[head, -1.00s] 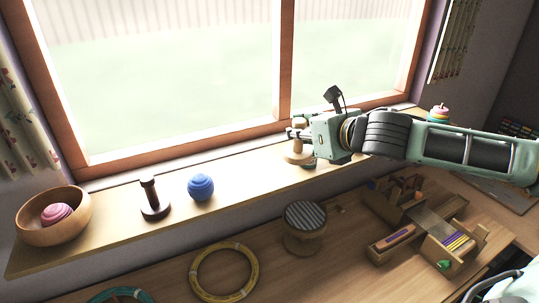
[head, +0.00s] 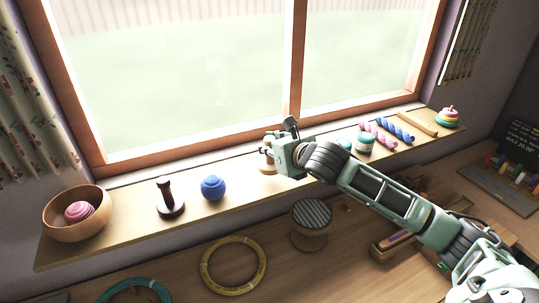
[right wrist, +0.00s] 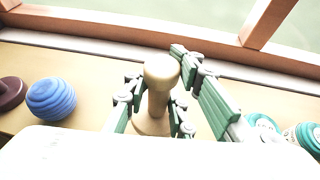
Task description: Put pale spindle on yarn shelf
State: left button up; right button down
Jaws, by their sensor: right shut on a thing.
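The pale spindle (head: 267,169) is a light wooden piece with a round base, a thin post and a rounded top, largely hidden behind my right gripper (head: 267,147) in the head view. In the right wrist view the spindle (right wrist: 161,73) stands upright between the green fingers of the right gripper (right wrist: 156,104), which are shut on its post. The wooden shelf (head: 118,230) runs below the window. The spindle is over its middle; I cannot tell whether its base touches the shelf. My left gripper is not in view.
On the shelf, left of the spindle, are a blue yarn ball (head: 213,188), a dark spindle (head: 168,200) and a wooden bowl (head: 76,226) with a pink ball (head: 79,212). To the right are twisted skeins (head: 395,131) and a stacked piece (head: 447,118). A striped-top spool (head: 311,214) stands below.

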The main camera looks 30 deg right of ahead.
aim_at(272, 160)
notch_tip(272, 160, down, 3)
jog(key=shift+r+p, duration=0.1)
jog(key=shift+p, duration=0.65)
jog(key=shift+f, duration=0.6)
jog(key=c, duration=1.5)
grip_release()
jog(key=shift+f, duration=0.15)
jog(key=shift+o, duration=0.2)
